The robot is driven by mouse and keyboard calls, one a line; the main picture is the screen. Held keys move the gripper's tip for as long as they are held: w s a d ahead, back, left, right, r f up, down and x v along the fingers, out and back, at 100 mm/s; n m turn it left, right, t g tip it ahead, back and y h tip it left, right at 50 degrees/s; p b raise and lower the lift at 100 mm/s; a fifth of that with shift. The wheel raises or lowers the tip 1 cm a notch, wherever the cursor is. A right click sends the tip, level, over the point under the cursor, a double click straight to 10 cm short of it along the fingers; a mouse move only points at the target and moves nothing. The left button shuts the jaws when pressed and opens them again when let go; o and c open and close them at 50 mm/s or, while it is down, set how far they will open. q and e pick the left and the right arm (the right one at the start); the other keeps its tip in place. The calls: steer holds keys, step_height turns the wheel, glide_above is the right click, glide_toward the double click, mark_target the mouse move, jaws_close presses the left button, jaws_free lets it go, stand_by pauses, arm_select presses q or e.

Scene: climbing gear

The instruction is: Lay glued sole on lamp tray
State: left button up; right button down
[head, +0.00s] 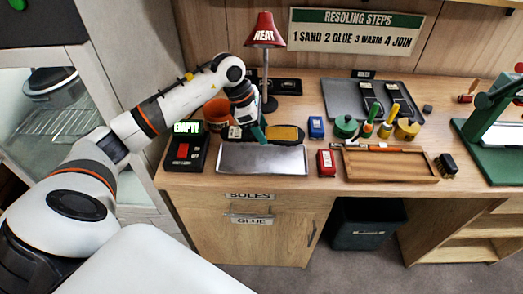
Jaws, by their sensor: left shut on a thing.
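My left gripper (250,129) reaches down over the back of the bench's left part. It is shut on a flat dark sole with a yellow upper face (286,133), whose right end sticks out beside a teal piece at the fingers. The arm hides part of the grip. A silver tray (262,160) lies just in front of and below the sole; I cannot tell whether they touch. The red HEAT lamp (265,30) stands behind the gripper on a dark stem. My right gripper is out of view.
A black box with an EMPTY display (185,150) stands left of the silver tray. Blue (316,127) and red (326,163) blocks stand to its right. A wooden tray (390,167), a grey tray (343,98), a green pot (345,126) and a green press (490,135) are further right.

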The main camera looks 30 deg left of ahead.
mark_target(249, 132)
arm_select(q)
step_height(249, 132, down, 9)
steer(key=shift+r+p, duration=0.1)
steer(key=shift+p, duration=1.05)
steer(key=shift+f, duration=0.35)
steer(key=o, duration=1.2)
steer(key=shift+r, duration=0.15)
steer(key=b+v, duration=0.2)
steer(key=v, duration=0.9)
steer(key=shift+b, duration=0.4)
steer(key=shift+s+a+r, duration=0.1)
steer(key=shift+s+r, duration=0.05)
steer(key=shift+r, duration=0.4)
